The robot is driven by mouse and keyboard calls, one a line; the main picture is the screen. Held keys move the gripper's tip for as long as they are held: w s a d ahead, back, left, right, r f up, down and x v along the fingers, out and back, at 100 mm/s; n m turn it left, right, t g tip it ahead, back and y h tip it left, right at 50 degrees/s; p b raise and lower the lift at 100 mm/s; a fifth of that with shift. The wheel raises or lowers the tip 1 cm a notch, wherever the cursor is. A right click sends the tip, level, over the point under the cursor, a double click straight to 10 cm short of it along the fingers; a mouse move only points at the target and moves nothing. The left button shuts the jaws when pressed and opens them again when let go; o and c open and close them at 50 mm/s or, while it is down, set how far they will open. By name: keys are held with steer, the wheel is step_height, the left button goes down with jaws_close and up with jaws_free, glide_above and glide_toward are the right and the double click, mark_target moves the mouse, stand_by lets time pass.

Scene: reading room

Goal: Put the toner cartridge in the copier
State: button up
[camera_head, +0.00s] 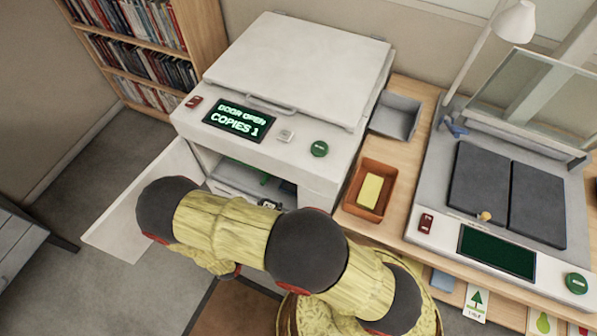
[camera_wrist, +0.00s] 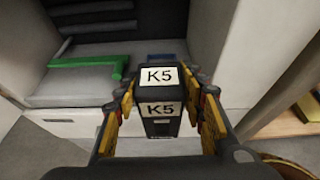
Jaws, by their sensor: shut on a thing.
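The copier (camera_head: 287,70) stands against the wall with its lid down. Its display (camera_head: 238,119) reads "DOOR OPEN" and "COPIES 1". Its front door (camera_head: 140,205) is swung open to the left. My gripper (camera_wrist: 162,112) is shut on the toner cartridge (camera_wrist: 160,90), a black block with white "K5" labels. In the wrist view the cartridge is in front of the copier's open bay (camera_wrist: 100,55), where a green bar (camera_wrist: 85,61) shows at the left. Whether the cartridge touches the bay cannot be told. In the head view my arm hides most of the gripper and the cartridge.
A wooden desk (camera_head: 408,91) adjoins the copier's right side. It bears an orange tray (camera_head: 356,205) with a yellow block, a grey tray (camera_head: 395,117) and a book scanner (camera_head: 447,205) with a lamp. A bookcase (camera_head: 207,35) stands at the back left.

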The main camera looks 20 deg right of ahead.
steer(key=w+d+f+b, duration=0.1)
steer(key=w+d+b, duration=0.3)
steer(key=w+d, duration=0.8)
steer(key=shift+w+d+f, duration=0.3)
steer(key=shift+w+d, duration=0.05)
steer(key=shift+d, duration=0.1)
steer(key=shift+f, duration=0.2)
steer(key=o, duration=1.5)
steer(key=shift+c, duration=0.2)
